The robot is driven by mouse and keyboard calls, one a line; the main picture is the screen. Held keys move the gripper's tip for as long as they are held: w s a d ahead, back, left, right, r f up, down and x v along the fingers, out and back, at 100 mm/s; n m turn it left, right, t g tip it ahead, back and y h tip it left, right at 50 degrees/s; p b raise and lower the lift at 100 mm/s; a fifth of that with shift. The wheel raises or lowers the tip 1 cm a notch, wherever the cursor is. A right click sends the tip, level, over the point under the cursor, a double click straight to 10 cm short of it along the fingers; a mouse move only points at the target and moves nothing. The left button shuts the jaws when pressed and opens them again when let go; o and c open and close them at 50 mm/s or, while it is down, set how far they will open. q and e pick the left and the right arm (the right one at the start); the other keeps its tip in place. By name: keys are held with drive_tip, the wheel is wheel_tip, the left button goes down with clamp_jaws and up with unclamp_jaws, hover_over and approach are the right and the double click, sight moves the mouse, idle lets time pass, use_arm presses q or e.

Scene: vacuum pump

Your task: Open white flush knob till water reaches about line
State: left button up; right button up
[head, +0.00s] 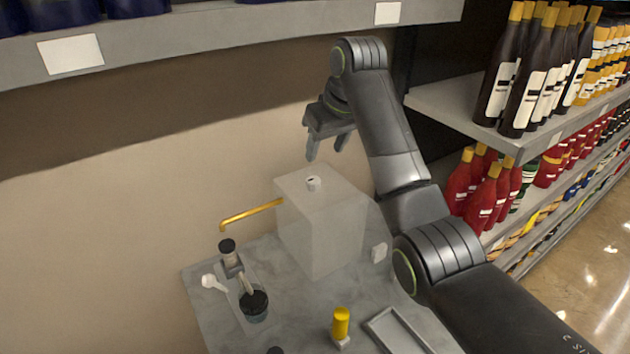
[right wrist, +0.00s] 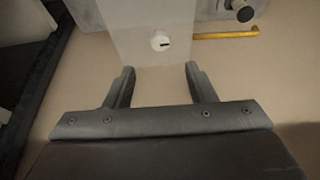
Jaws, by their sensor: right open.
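A translucent white box-shaped tank (head: 322,225) stands on the grey work surface. A small white knob (head: 313,183) with a dark mark sits on its top; it also shows in the right wrist view (right wrist: 160,41). My right gripper (head: 325,153) is open and empty, above and behind the knob, fingers pointing down. In the right wrist view the knob lies ahead of the two open fingertips (right wrist: 160,72), roughly midway between them, not touched. No water level or line can be made out on the tank. My left gripper is not in view.
A yellow pipe (head: 250,214) sticks out from the tank's left side. A dark-topped pump (head: 231,258) and a dark cup (head: 254,305) stand at the left. A yellow cylinder (head: 340,323) and a shallow tray (head: 398,332) are in front. Bottle shelves (head: 470,105) stand at right.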

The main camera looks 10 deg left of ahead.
sight(314, 180)
drive_tip(key=p+x, duration=0.2)
drive_tip(key=x, duration=0.9)
drive_tip(key=shift+a, duration=0.1)
drive_tip(key=c, duration=1)
drive_tip(key=shift+o, duration=0.2)
drive_tip(key=shift+r, duration=0.1)
